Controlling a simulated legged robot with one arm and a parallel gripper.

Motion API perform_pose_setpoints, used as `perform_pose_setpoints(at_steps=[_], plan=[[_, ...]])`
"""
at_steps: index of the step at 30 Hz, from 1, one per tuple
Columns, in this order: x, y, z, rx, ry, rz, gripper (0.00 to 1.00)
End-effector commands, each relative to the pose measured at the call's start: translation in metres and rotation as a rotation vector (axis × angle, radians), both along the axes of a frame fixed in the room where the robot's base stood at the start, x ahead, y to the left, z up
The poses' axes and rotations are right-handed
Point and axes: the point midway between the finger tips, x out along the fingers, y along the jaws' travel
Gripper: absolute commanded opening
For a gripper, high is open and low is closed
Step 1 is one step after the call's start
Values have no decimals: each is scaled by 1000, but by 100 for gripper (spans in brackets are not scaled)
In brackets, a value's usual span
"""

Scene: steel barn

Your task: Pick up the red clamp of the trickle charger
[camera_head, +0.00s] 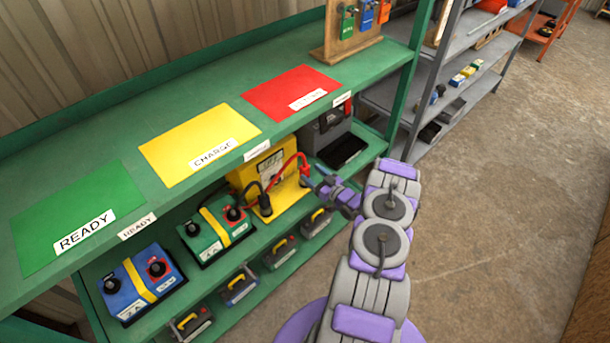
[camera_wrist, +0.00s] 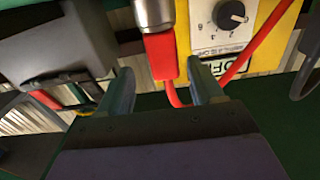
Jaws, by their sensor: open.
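The yellow trickle charger (camera_head: 250,172) stands on the lower shelf of the green rack. Its red clamp (camera_head: 304,180) stands at the charger's right side, with a red cable arching to it. In the wrist view the red clamp (camera_wrist: 163,58) has a red grip and a silvery metal end, and lies between the tips of my fingers with a gap on each side. My gripper (camera_head: 328,187) reaches in from the right, open and empty; its fingers also show in the wrist view (camera_wrist: 161,76). The charger's dial face (camera_wrist: 232,22) is close on the right there.
A black clamp (camera_head: 263,202) stands at the charger's front. A green battery (camera_head: 215,230) and a blue battery (camera_head: 140,285) sit left. Several small packs line the shelf's front edge. A grey case (camera_head: 325,128) stands behind right. The upper shelf (camera_head: 130,140) overhangs; the floor right is clear.

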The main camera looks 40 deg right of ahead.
Motion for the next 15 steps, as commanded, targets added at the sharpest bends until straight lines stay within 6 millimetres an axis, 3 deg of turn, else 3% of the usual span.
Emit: perform_pose_setpoints(at_steps=[7,15], plan=[[35,8,-6,-4,-1,4,66],[43,8,-4,-2,0,1,66]])
